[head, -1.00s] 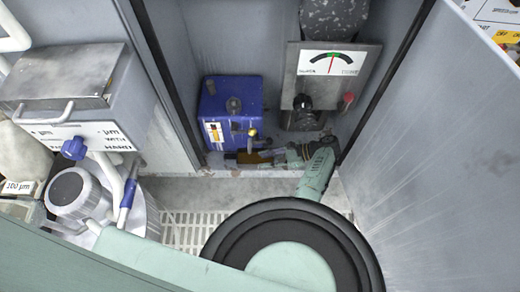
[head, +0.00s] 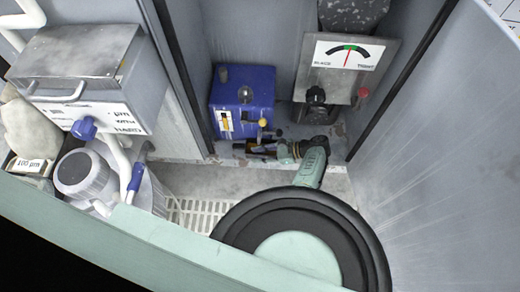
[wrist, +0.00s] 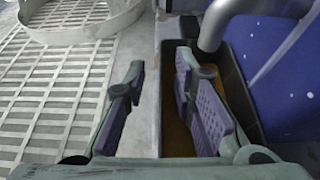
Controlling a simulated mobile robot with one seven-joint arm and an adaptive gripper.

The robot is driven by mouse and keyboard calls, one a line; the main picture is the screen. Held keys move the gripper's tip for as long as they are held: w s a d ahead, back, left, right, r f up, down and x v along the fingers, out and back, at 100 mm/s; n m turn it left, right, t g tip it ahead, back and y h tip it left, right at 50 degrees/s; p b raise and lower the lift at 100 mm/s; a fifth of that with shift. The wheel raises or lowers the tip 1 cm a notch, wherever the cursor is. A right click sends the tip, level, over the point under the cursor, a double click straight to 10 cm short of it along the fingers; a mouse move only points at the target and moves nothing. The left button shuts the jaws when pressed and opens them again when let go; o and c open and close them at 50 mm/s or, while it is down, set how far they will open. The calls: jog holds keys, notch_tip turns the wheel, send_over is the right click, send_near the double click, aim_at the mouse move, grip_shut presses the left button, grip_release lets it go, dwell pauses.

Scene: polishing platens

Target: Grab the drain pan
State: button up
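The drain pan is a narrow black tray with brownish-amber liquid in it. In the wrist view its dark wall (wrist: 240,95) runs along the blue box, under a grey spout pipe (wrist: 213,28). In the head view the pan (head: 259,149) lies on the floor in front of the blue box, partly hidden by my gripper (head: 278,150). In the wrist view my gripper (wrist: 160,105) is open. Its right finger is over or inside the pan; its left finger is outside, above the pale floor. The pan's near-left wall lies between the fingers. I see no contact.
The blue box (head: 243,98) stands directly behind the pan. A grey gauge unit (head: 340,75) stands to the right. Cabinet walls close in both sides. A slatted grate (head: 195,215) lies front left. A cabinet with a valve knob (head: 84,128) and a grey canister (head: 88,175) stand left.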

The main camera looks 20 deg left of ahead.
grip_shut()
dwell(0.6)
